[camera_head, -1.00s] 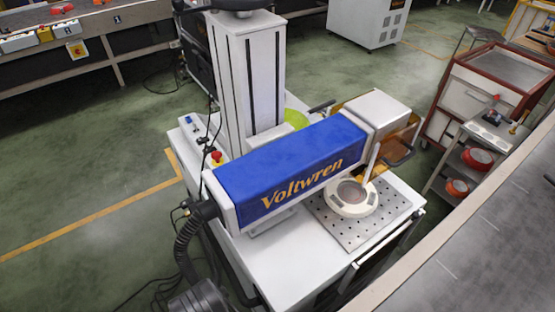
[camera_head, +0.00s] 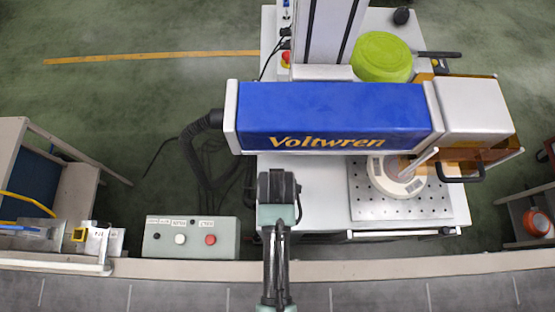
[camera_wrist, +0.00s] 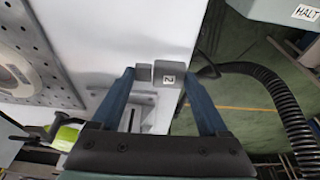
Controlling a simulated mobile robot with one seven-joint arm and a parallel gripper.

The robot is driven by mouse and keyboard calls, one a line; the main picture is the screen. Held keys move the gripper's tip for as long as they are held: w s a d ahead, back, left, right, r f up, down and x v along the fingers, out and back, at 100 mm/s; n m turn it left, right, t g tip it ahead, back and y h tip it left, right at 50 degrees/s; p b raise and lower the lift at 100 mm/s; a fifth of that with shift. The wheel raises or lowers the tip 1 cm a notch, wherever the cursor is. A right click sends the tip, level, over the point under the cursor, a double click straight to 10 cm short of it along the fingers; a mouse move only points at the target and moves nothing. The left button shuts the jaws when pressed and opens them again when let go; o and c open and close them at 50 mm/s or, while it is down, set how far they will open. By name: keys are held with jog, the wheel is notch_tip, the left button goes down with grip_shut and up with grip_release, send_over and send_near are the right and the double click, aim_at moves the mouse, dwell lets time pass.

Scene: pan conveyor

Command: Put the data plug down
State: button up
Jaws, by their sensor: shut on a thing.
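In the wrist view my gripper (camera_wrist: 158,75) reaches away from the camera with its two blue fingers closed in at the tips. In the head view my arm's dark end stands at the cabinet's front left, and the fingers and plug are hidden.
The blue Voltwren marking head (camera_head: 335,115) overhangs the cabinet. A perforated plate (camera_head: 365,203) with a round white part (camera_head: 385,183) lies to the right. A black corrugated hose (camera_head: 195,150) hangs at left. A button box (camera_head: 190,240) stands left, by the conveyor (camera_head: 390,290).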

notch_tip(320, 180, down, 2)
jog(key=shift+s+f, duration=0.1)
jog(key=shift+s, duration=0.05)
jog(key=shift+d+f, duration=0.1)
jog(key=shift+f, duration=2.05)
jog(key=shift+f, duration=0.15)
jog(key=o, duration=1.2)
jog(key=shift+o, duration=0.2)
jog(key=v, duration=1.2)
jog(key=shift+r+p, duration=0.2)
jog(key=shift+p, duration=0.2)
